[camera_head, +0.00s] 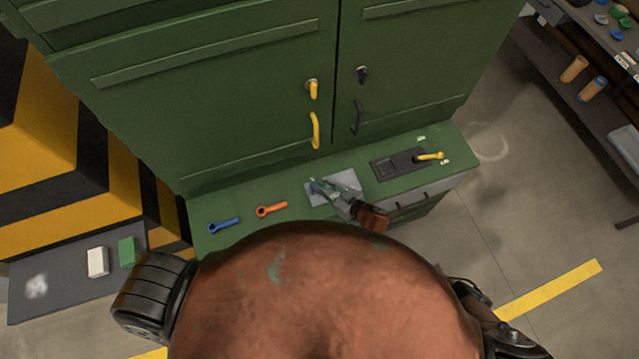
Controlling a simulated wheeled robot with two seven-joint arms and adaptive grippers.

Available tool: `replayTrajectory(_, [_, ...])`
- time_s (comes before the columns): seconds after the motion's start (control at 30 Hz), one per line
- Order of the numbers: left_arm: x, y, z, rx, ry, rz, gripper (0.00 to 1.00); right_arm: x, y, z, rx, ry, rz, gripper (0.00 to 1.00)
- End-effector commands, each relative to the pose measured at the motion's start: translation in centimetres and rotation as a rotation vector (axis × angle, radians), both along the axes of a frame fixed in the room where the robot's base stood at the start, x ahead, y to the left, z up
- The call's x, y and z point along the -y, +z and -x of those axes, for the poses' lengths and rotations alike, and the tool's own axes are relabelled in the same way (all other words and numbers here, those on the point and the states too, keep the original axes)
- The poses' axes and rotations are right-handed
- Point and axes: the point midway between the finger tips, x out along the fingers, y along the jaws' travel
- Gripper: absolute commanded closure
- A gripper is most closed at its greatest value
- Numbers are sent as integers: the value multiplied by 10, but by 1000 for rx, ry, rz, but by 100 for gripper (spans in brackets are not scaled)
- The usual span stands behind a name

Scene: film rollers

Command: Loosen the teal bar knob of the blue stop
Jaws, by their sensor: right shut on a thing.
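A grey plate (346,180) lies on the green ledge below the cabinet doors. A small teal and blue piece (315,185) sits at the plate's left side; it looks like the teal bar knob with the blue stop, but they are too small to tell apart. My right gripper (322,189) reaches over the plate from the lower right and is shut on the teal bar knob. The gripper hides part of the knob and the stop. My left gripper is not in view.
A blue wrench-like tool (224,225) and an orange one (272,209) lie on the ledge to the left. A dark plate (398,164) with a yellow lever (431,156) is to the right. Green cabinet doors (220,100) with yellow and black handles rise behind.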

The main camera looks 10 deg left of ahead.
Motion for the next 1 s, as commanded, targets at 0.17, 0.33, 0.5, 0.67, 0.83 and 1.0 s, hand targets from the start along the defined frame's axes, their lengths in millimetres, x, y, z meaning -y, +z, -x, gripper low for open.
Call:
replayTrajectory(0.17, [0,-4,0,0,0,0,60,4,0,-9,10,172,7,100])
replayTrajectory(0.33, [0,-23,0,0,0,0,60,4,-3,-13,10,333,5,100])
replayTrajectory(0.5, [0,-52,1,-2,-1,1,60,3,-6,-16,6,482,3,100])
replayTrajectory(0.67, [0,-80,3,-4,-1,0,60,2,-7,-18,6,604,3,100])
replayTrajectory(0.83, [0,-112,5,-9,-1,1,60,1,-8,-21,3,722,0,100])
replayTrajectory(1.0, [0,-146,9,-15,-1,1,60,1,-9,-23,3,834,0,100])
